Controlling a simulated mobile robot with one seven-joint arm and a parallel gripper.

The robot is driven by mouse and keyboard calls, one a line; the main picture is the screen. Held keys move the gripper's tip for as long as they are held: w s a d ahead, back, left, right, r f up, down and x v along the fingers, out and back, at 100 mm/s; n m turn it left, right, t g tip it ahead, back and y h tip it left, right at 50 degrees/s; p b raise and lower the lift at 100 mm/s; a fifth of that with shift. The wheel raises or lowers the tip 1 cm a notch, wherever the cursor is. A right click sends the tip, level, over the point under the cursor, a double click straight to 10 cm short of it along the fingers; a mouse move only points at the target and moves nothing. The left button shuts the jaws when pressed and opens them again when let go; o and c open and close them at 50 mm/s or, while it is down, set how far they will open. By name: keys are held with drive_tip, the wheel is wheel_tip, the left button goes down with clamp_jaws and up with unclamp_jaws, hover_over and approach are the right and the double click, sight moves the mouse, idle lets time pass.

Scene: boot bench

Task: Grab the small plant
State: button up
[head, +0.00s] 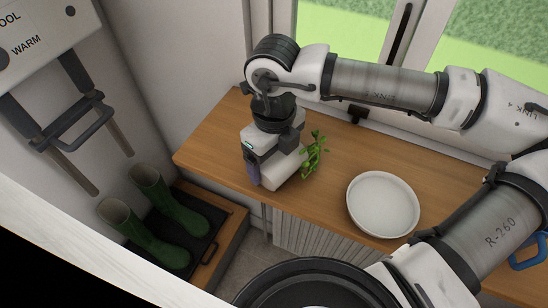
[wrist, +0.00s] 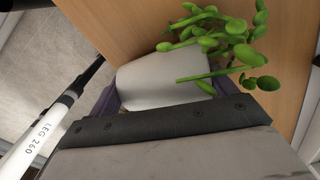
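The small plant has bright green round leaves on thin stems in a pale pot. In the wrist view its pot (wrist: 160,78) fills the space between my two purple fingers, and its leaves (wrist: 225,45) spread to the upper right. My gripper (wrist: 163,95) appears shut on the pot, with a finger along each side. In the head view my gripper (head: 262,178) points down at the bench's front edge. The leaves (head: 314,156) show just right of it, and my gripper and wrist hide part of the plant. I cannot tell whether the pot touches the bench.
A white round dish (head: 383,204) lies on the wooden bench top (head: 215,140), right of the plant. Green boots (head: 170,205) stand on a dark tray at lower left. A wall unit with a bar (head: 75,125) hangs at left. Windows run behind the bench.

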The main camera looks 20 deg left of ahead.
drive_tip(key=c, duration=0.3)
